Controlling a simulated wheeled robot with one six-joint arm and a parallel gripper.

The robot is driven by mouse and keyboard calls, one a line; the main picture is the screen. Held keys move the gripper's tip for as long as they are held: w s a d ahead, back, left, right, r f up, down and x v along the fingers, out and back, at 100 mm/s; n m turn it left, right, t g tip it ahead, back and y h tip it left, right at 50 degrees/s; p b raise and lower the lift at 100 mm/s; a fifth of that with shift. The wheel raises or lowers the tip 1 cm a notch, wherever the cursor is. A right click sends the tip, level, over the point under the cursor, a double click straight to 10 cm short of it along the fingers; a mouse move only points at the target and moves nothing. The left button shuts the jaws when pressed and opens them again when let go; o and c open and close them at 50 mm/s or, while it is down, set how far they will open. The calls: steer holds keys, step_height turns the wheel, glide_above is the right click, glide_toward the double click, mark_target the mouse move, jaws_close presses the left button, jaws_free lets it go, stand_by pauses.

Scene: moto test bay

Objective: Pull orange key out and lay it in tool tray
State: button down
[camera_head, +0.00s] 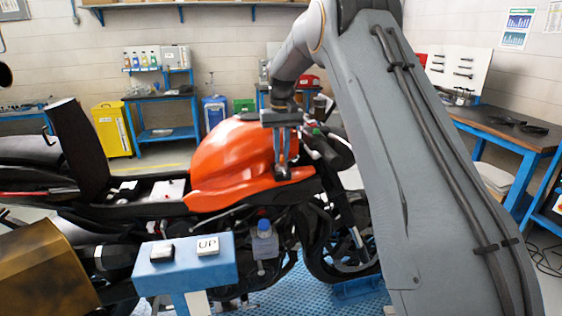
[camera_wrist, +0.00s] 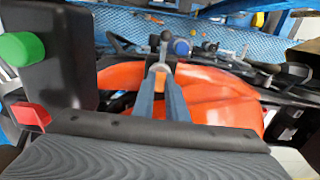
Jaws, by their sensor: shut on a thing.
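My gripper (camera_head: 282,174) points down at the front end of the motorcycle's orange tank (camera_head: 232,155), close to the handlebar area. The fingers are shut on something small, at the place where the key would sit. I cannot pick out a tool tray in either view.
The motorcycle seat (camera_head: 78,150) stands up at the left. A blue stand (camera_head: 188,274) with an "UP" block is in front of the motorcycle. A workbench (camera_head: 500,130) stands at the right. A yellow cabinet (camera_head: 112,130) and blue shelving are behind.

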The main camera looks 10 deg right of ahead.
mark_target(281, 155)
steer(key=shift+r+p, duration=0.4)
steer(key=shift+r, duration=2.35)
